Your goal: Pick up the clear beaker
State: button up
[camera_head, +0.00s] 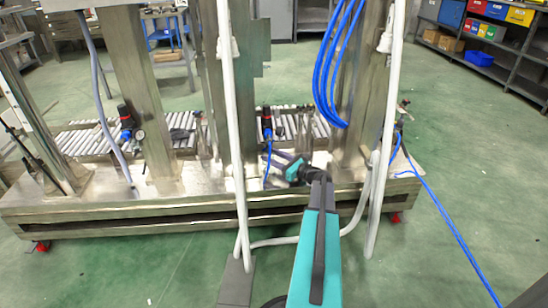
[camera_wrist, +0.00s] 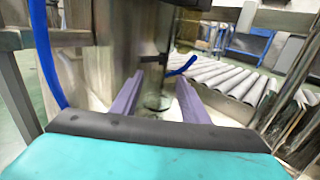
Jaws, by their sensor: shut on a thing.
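The clear beaker (camera_wrist: 157,101) shows faintly between my fingers in the wrist view. Its dark round outline is visible, but its see-through walls blend into the metal behind. My gripper (camera_wrist: 159,80) has one purple-grey finger on each side of the beaker and is shut on it. In the head view my gripper (camera_head: 278,165) is low over the metal bench (camera_head: 215,178), between the upright columns. I cannot make out the beaker in the head view.
Thick metal columns (camera_head: 140,90) and pale vertical pipes (camera_head: 235,120) stand close around my arm. Grey rollers (camera_wrist: 225,80) lie behind the gripper. A blue hose (camera_wrist: 44,50) hangs at the left of the wrist view. Green floor (camera_head: 470,150) is open at the right.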

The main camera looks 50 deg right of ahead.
jog(key=shift+s+r+p, duration=0.25)
jog(key=shift+s+r, duration=0.05)
jog(key=shift+r, duration=0.2)
jog(key=shift+s+r+p, duration=0.2)
jog(key=shift+s+r, duration=0.05)
jog(key=shift+r, duration=0.2)
jog(key=s+p, duration=0.1)
jog(key=s, duration=0.4)
jog(key=s+d+p, duration=0.1)
jog(key=s, duration=0.5)
jog(key=s+p, duration=0.1)
jog(key=s, duration=0.5)
jog(key=shift+d+f, duration=0.15)
jog(key=shift+d, duration=0.1)
